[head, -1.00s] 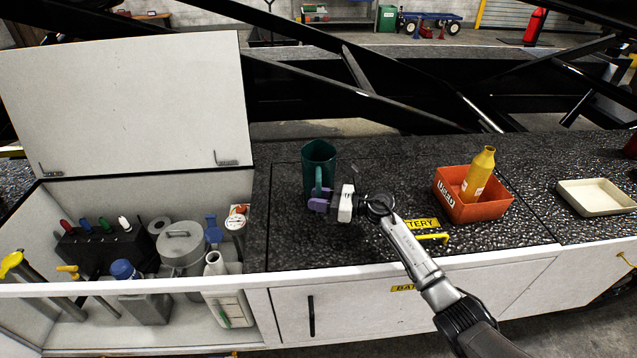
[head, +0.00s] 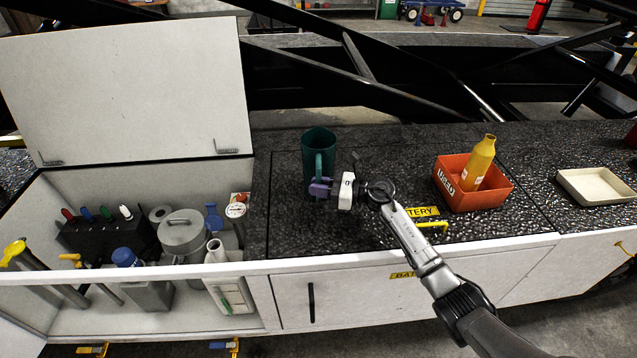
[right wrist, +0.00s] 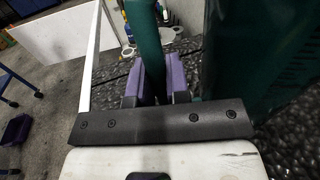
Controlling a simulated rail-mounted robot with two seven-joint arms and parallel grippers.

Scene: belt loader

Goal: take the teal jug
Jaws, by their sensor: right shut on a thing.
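The teal jug (head: 319,150) is upright on the dark speckled counter, just right of the open bin, or very slightly above it; I cannot tell which. My right gripper (head: 320,187) is at its near side, its purple fingers shut on the jug's handle. In the right wrist view the handle (right wrist: 144,45) passes between the two purple fingers (right wrist: 158,80), and the jug's body (right wrist: 255,55) fills the right side. My left gripper does not show.
The open bin (head: 258,318) at left holds bottles, a grey can (head: 182,232) and a dark rack, with its lid (head: 125,90) raised. An orange box (head: 478,200) with a yellow bottle (head: 479,163) stands right of the jug. A cream tray (head: 597,186) lies further right. Black beams cross behind the counter.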

